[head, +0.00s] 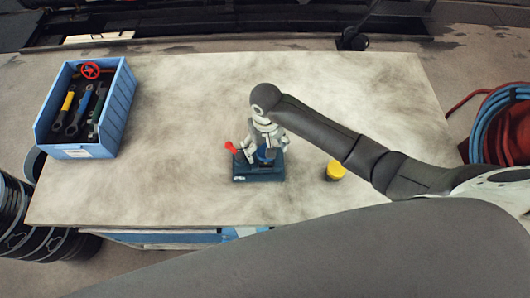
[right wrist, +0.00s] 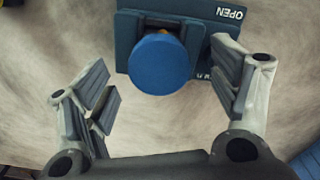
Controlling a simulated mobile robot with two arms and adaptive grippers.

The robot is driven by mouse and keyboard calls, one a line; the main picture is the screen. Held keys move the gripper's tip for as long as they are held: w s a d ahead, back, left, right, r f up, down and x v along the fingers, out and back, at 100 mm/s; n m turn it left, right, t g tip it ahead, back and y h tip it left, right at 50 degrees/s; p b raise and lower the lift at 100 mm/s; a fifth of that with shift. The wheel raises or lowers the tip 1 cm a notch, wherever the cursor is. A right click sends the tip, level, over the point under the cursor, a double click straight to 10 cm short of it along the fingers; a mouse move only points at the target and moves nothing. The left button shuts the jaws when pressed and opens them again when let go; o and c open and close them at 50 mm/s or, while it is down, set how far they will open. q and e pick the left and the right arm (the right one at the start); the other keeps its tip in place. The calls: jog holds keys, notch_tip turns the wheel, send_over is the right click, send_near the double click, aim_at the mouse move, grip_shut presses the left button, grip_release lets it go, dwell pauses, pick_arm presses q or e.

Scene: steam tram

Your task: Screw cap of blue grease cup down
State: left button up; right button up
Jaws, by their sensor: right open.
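The blue grease cup's round cap (right wrist: 160,64) sits on a dark blue base block (right wrist: 128,28) with white lettering that reads OPEN at one end. In the head view the base block (head: 258,178) stands on the table and the blue cap (head: 267,155) is partly hidden by my right gripper (head: 262,142). In the right wrist view my right gripper (right wrist: 163,85) is open, with one finger on each side of the cap. Gaps show between the fingers and the cap, and nothing is held. My left gripper is not in view.
A red lever (head: 231,148) sticks out at the left of the base block. A yellow-topped cup (head: 335,171) stands to the right, below my arm. A blue bin (head: 122,100) of tools is at the table's left. The table (head: 180,180) is otherwise clear.

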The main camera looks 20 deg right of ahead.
jog(key=shift+r, duration=2.25)
